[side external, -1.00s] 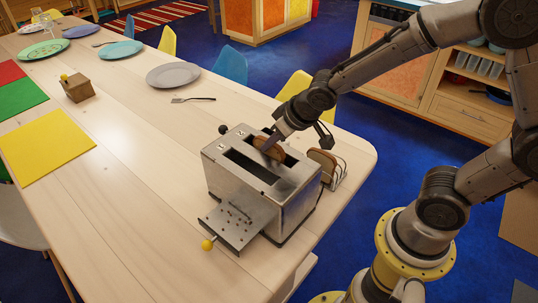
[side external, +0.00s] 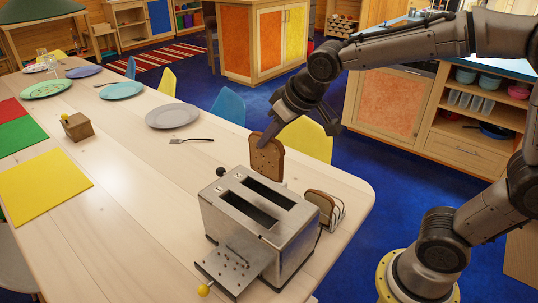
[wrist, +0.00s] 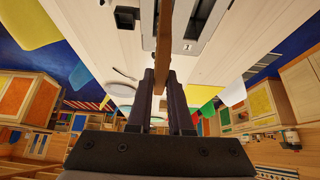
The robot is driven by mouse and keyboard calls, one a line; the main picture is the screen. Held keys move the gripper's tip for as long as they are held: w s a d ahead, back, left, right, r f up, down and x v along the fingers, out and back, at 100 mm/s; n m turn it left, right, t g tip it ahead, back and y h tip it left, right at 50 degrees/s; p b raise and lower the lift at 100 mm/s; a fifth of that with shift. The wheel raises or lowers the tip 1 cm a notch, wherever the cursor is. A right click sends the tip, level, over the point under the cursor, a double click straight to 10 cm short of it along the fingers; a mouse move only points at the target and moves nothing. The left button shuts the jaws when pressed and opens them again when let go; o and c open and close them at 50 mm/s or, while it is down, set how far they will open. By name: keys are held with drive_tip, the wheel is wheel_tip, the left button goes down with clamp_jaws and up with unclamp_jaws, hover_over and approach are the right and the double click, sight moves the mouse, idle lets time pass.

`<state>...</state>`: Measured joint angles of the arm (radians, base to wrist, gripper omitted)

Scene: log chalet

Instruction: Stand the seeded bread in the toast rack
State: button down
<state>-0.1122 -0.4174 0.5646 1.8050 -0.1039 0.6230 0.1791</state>
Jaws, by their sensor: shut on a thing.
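My gripper (side external: 267,138) is shut on the top edge of a brown slice of bread (side external: 266,160) with dark specks on its face. The slice hangs upright behind the toaster, clear of its slots. In the wrist view the slice (wrist: 164,38) shows edge-on between the two fingers (wrist: 162,85). The wire toast rack (side external: 339,216) stands on the table to the right of the toaster, below and right of the held slice. Another slice (side external: 319,204) stands upright in the rack. The rack's far side is partly hidden.
The metal toaster (side external: 258,228) has two slots that look empty. Its side tray (side external: 235,264) sticks out at the front left. A fork (side external: 191,140) and a grey plate (side external: 172,116) lie farther back. The table's right edge is close beyond the rack.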

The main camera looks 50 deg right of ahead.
drive_tip(key=shift+d+r, duration=0.25)
drive_tip(key=shift+r, duration=0.65)
drive_tip(key=s+d, duration=0.4)
drive_tip(key=d, duration=0.6)
drive_tip(key=s+d, duration=0.3)
drive_tip(key=d, duration=0.7)
wheel_tip(320, 180, down, 15)
drive_tip(key=shift+s+n, duration=0.15)
drive_tip(key=shift+n, duration=0.15)
drive_tip(key=shift+f, duration=0.1)
wheel_tip(320, 180, down, 9)
drive_tip(key=shift+f, duration=0.15)
